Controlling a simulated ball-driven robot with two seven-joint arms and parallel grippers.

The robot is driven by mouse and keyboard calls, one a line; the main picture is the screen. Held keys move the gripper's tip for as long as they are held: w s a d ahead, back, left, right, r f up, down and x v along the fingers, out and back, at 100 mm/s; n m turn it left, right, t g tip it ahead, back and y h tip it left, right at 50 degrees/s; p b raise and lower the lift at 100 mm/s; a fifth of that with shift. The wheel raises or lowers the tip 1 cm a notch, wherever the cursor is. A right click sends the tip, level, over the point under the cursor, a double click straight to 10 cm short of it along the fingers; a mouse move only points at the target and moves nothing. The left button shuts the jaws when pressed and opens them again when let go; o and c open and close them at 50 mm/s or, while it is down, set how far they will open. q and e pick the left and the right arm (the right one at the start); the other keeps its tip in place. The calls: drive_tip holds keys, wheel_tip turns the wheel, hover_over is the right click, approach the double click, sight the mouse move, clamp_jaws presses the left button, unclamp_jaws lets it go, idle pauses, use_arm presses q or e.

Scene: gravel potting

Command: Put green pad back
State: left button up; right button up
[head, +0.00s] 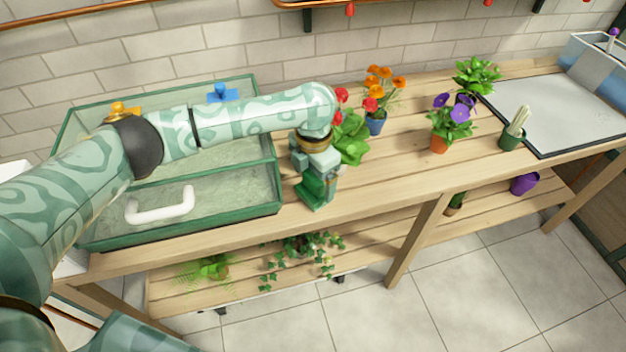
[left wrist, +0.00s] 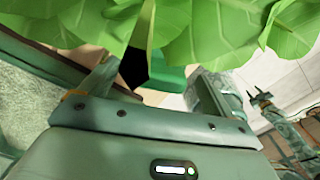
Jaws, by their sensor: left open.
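My left gripper (head: 316,196) is open and points down at the bench's front part, just in front of the red-flowered plant (head: 352,138). A dark green piece shows at its fingers in the head view; I cannot tell whether it is the green pad or part of the gripper. In the left wrist view a green surface (left wrist: 172,78) and a black patch lie between the spread fingers, below large leaves (left wrist: 200,25). I cannot identify the green pad with certainty. A small gripper-like shape, likely my right gripper (left wrist: 262,103), shows at the right of the left wrist view.
A green-framed glass case (head: 270,190) with a white handle (head: 160,206) stands left of the gripper. A grey tray (head: 560,115) is at the far right. The bench front between is clear.

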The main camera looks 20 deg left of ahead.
use_arm(q)
wheel_tip(320, 180, up, 10)
drive_tip(key=p, duration=0.3)
drive_tip(key=shift+f, duration=0.15)
drive_tip(key=shift+s+f, duration=0.1)
